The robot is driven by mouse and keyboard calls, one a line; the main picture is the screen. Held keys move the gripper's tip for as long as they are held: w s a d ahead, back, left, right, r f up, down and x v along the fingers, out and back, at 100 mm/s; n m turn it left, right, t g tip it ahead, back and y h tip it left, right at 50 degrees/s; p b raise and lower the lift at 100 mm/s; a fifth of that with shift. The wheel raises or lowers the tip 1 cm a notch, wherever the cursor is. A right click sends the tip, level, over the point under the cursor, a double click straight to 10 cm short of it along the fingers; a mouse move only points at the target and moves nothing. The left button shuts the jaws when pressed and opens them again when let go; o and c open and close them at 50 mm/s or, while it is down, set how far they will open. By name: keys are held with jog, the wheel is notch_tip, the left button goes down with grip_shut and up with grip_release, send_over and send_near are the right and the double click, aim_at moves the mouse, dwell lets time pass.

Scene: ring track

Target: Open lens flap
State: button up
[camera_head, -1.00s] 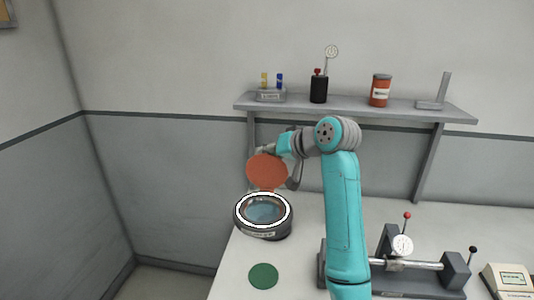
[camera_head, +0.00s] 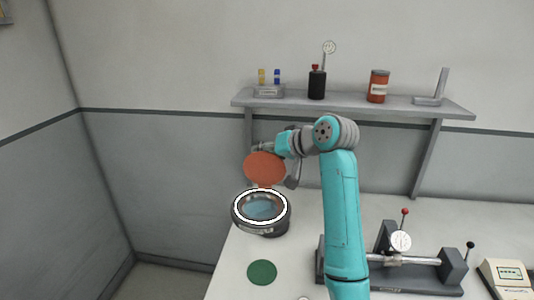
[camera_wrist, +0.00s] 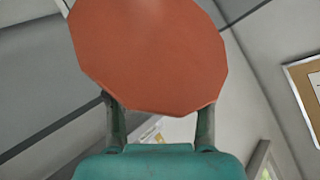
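The lens flap (camera_head: 264,168) is an orange-red disc. It stands raised above the back of a dark round housing (camera_head: 277,228) with a white ring and a bluish lens (camera_head: 260,208), which is uncovered. My gripper (camera_head: 262,147) is at the flap's upper edge, on its far side, and is partly hidden by it. In the wrist view the flap (camera_wrist: 150,50) fills the upper middle. My gripper's two fingers (camera_wrist: 160,108) are wide apart there, and their tips reach the flap's edge or pass behind it. I cannot tell whether they touch it.
A dark green disc (camera_head: 262,272) lies flat on the white table in front of the housing. A grey fixture with a dial gauge (camera_head: 401,240) and a small device (camera_head: 508,278) stand at the right. A wall shelf (camera_head: 350,104) with several items hangs behind my arm.

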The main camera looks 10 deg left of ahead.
jog(key=shift+d, duration=0.1)
jog(key=s+d+r, duration=0.1)
jog(key=d+r, duration=0.7)
jog(key=shift+s+d+r, duration=0.25)
jog(key=shift+d+r, duration=0.05)
jog(key=shift+r, duration=0.05)
dwell(1.2)
jog(key=v, duration=1.2)
dwell(0.3)
